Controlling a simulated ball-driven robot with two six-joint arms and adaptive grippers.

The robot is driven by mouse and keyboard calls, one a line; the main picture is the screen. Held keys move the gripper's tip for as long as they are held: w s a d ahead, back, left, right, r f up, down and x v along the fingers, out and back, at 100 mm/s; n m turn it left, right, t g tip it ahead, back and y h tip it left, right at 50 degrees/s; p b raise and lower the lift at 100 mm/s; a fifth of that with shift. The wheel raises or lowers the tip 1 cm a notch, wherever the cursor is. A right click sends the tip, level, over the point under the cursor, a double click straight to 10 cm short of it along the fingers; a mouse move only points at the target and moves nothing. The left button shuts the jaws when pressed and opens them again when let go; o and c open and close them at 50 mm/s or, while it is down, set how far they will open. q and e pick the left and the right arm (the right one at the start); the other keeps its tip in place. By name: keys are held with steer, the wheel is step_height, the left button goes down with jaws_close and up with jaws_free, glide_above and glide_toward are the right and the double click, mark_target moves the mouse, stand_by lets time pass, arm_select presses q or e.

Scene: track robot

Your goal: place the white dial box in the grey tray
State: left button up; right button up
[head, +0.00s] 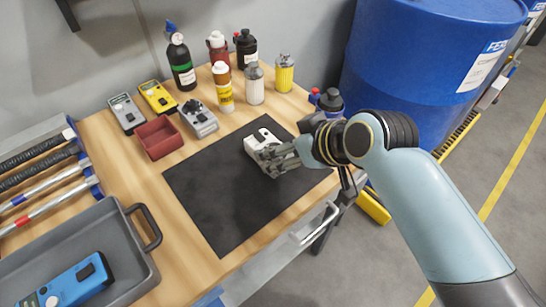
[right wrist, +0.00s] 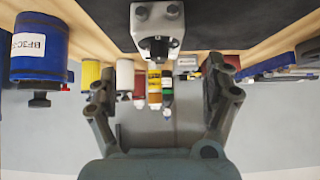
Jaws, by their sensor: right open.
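The white dial box (head: 262,137) sits on the black mat on the workbench, partly hidden by my right gripper (head: 272,160). In the right wrist view the white box (right wrist: 158,20) shows at the top centre, just beyond and between the spread fingertips of the gripper (right wrist: 163,85). The fingers are open and empty. The grey tray (head: 140,278) is at the lower left of the bench, with a blue meter (head: 68,285) lying in it. My left gripper is not in view.
The black mat (head: 215,200) is otherwise clear. A red bin (head: 158,138), a grey meter (head: 199,118), a yellow meter (head: 158,97) and several bottles stand behind it. Metal rods (head: 45,195) lie left, near the tray. A blue drum (head: 425,50) stands beyond the bench.

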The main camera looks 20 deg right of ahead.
mark_target(247, 172)
steer(key=x, duration=0.3)
steer(key=shift+d, duration=0.2)
steer(key=shift+w+a+f, duration=0.1)
steer(key=shift+w+f, duration=0.15)
steer(key=x, duration=0.4)
steer(key=shift+a+r, duration=0.1)
steer(key=shift+w+f, duration=0.25)
steer(key=shift+f, duration=0.05)
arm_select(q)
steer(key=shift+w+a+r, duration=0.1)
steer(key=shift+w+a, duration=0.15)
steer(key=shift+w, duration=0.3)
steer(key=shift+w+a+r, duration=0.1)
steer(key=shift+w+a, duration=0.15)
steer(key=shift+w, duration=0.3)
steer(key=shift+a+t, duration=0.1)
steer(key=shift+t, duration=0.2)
arm_select(e)
steer(key=shift+a, duration=0.1)
steer(key=c, duration=1.6)
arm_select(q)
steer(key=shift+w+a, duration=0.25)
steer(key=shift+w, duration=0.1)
